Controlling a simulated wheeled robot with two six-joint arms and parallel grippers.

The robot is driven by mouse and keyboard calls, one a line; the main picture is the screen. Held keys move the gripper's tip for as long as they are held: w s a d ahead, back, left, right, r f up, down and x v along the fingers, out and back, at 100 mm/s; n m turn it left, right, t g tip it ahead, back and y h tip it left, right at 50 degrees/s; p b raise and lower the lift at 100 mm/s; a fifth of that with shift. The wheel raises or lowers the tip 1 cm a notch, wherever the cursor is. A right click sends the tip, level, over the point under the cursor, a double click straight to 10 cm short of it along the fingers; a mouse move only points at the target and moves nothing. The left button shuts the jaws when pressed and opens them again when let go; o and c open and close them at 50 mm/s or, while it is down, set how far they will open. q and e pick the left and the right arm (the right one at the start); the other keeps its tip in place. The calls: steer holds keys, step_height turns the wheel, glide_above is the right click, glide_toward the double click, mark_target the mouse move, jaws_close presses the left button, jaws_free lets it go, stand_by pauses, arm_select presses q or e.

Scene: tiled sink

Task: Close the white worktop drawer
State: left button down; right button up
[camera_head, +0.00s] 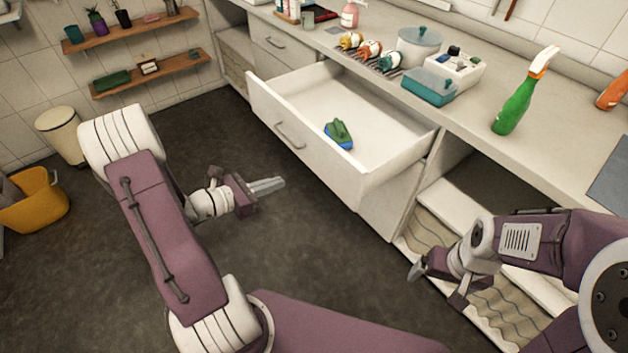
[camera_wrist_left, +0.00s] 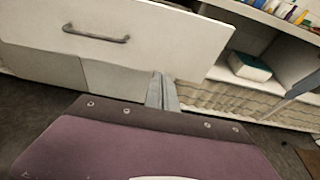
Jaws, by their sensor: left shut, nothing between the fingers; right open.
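The white worktop drawer (camera_head: 385,115) is pulled well out from under the worktop in the head view. Its front panel carries a grey bar handle (camera_head: 289,136), which also shows in the left wrist view (camera_wrist_left: 96,34). A green and blue object (camera_head: 339,134) lies inside on the drawer floor. My left gripper (camera_head: 280,184) is shut and empty, apart from the drawer front, on its outer side. In the left wrist view its fingers (camera_wrist_left: 161,92) point toward the cabinet below the drawer front's right part. My right gripper (camera_head: 437,284) is open and empty, near the lower open shelf.
The worktop (camera_head: 470,115) holds a teal box (camera_head: 429,86), a pot (camera_head: 418,44) and a green spray bottle (camera_head: 525,90). A closed drawer (camera_head: 270,42) is farther along. An orange bucket (camera_head: 34,199) and a cream bin (camera_head: 62,134) stand at left. Floor before the drawer is clear.

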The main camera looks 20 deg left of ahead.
arm_select(q)
steer(key=b, duration=0.2)
glide_toward(324, 166)
steer(key=x, duration=0.5)
steer(key=shift+w+f, duration=0.15)
steer(key=shift+f, duration=0.05)
steer(key=shift+w+d, duration=0.4)
steer(key=shift+w, duration=0.1)
arm_select(e)
steer(key=shift+f, duration=0.85)
